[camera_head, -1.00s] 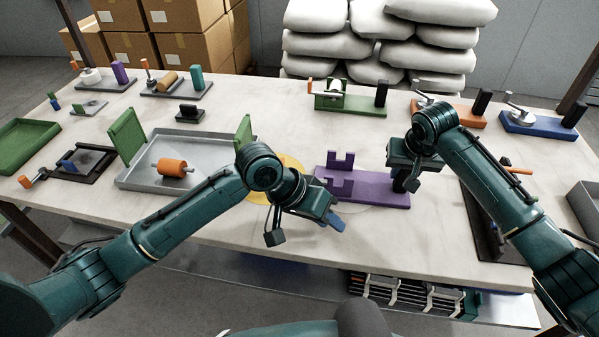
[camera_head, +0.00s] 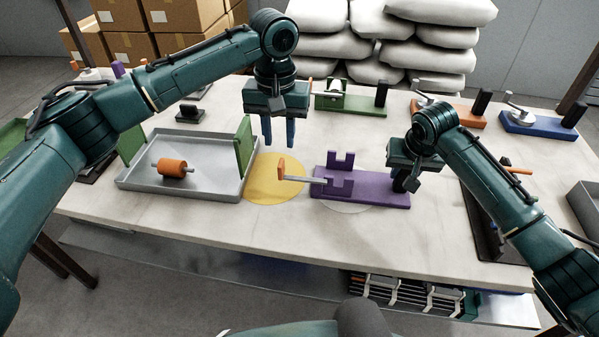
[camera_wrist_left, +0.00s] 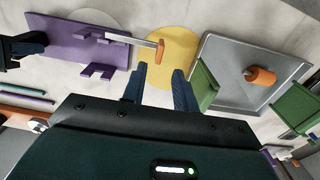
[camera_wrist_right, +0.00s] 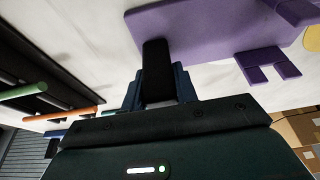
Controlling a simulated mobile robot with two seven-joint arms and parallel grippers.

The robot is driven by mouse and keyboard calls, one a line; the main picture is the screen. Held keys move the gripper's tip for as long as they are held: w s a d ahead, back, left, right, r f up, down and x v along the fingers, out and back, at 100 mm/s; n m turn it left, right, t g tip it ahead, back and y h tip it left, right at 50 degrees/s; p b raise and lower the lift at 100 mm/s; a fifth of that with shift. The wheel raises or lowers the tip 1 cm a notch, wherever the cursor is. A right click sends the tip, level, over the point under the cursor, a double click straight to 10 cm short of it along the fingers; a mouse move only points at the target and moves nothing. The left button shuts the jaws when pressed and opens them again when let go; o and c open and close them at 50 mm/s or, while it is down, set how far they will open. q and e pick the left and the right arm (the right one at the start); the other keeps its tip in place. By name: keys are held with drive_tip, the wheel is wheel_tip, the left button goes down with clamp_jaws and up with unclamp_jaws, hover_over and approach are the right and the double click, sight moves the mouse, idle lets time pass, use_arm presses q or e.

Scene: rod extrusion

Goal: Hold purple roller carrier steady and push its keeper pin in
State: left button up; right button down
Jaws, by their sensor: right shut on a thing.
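The purple roller carrier (camera_head: 375,197) lies on the table, with notched uprights on its left part and a black handle (camera_wrist_right: 156,70) on its right end. My right gripper (camera_head: 402,182) is shut on that handle. The keeper pin (camera_head: 303,179), a pale bar with an orange end tab (camera_head: 281,169), points at the carrier's left end. Its tip overlaps the carrier's edge in the head view and left wrist view (camera_wrist_left: 130,40); how far it is seated I cannot tell. My left gripper (camera_head: 279,142) is open and empty, above and behind the tab, fingers pointing down.
A yellow disc (camera_head: 262,190) lies under the tab. Left of it a grey tray (camera_head: 205,192) with green end plates holds an orange roller (camera_head: 172,168). A green fixture (camera_head: 350,103) stands behind. The table in front of the carrier is clear.

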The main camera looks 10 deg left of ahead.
sight(282, 162)
use_arm(q)
drive_tip(key=shift+f, duration=3.9)
drive_tip(key=shift+c, duration=0.2)
clamp_jaws()
drive_tip(key=shift+d, duration=2.45)
use_arm(e)
drive_tip(key=shift+a, duration=0.1)
use_arm(q)
drive_tip(key=shift+c, duration=1.9)
unclamp_jaws()
drive_tip(key=shift+d, duration=0.1)
drive_tip(key=o, duration=0.5)
